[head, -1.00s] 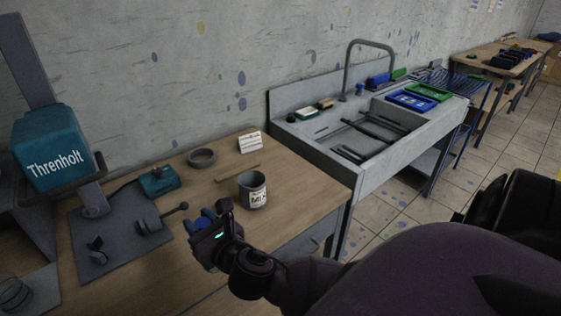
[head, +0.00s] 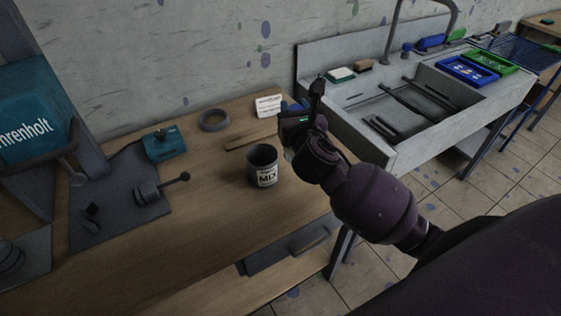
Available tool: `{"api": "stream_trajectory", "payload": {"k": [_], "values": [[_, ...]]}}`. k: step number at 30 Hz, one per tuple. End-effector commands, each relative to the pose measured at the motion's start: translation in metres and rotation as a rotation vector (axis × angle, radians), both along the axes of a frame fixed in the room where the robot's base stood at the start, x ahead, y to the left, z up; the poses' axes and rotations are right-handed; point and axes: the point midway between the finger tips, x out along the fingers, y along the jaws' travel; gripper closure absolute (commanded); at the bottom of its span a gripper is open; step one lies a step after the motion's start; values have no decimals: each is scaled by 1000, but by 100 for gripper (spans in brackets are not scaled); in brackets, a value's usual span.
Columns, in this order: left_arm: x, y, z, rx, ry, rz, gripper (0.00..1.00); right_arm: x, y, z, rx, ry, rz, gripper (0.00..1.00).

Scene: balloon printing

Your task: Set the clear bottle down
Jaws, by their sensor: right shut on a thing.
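My right gripper (head: 296,122) is raised over the right end of the wooden workbench (head: 200,240), close to the sink's left side. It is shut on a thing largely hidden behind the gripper. A blue part (head: 289,106) shows at its upper left and a small pale bit below; I take this to be the clear bottle, though its body is barely visible. Its base and any contact with the bench cannot be made out. My left gripper is not in view.
A grey cup marked MIX (head: 265,168) stands left of the gripper. A white card (head: 268,106), a dark ring (head: 214,120) and a thin wooden stick (head: 248,140) lie behind. A teal box (head: 165,146) is further left. The bench front is clear.

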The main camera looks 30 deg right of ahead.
Motion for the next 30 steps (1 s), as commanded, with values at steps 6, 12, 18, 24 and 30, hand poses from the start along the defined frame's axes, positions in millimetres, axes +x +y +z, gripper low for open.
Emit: {"api": "stream_trajectory", "payload": {"k": [6, 12, 18, 24, 30], "values": [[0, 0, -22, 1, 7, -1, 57, 45, -64, 50, -1, -3, -226, 100], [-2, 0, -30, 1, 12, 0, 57, 59, -96, 81, -1, 1, -342, 100], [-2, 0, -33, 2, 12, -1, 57, 61, -104, 73, -1, 7, -372, 100], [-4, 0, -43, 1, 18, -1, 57, 61, -103, 29, 0, 8, -371, 100], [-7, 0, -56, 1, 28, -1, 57, 61, -103, -15, -1, 8, -371, 100]]}}
